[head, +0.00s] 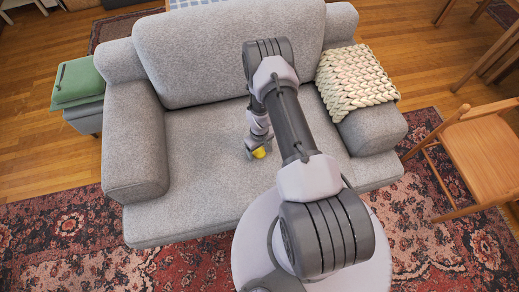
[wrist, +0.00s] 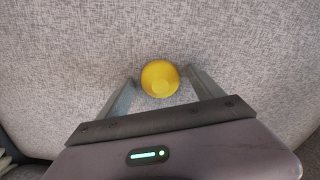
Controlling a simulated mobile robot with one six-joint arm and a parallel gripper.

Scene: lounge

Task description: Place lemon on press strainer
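A yellow lemon (head: 259,153) is at the seat of the grey sofa, partly hidden by my gripper in the head view. In the wrist view the lemon (wrist: 160,79) is between the tips of my gripper's two fingers. My gripper (wrist: 159,84) points down at the seat with its fingers spread apart. A small gap shows on each side of the lemon, so the fingers do not appear to press on it. My gripper (head: 255,151) is low over the seat in the head view. No press strainer can be made out in either view.
The grey sofa (head: 200,150) has raised armrests and a backrest around the seat. A cream knitted throw (head: 355,80) covers the right armrest. A wooden chair (head: 480,155) stands at right on the red patterned rug (head: 70,235).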

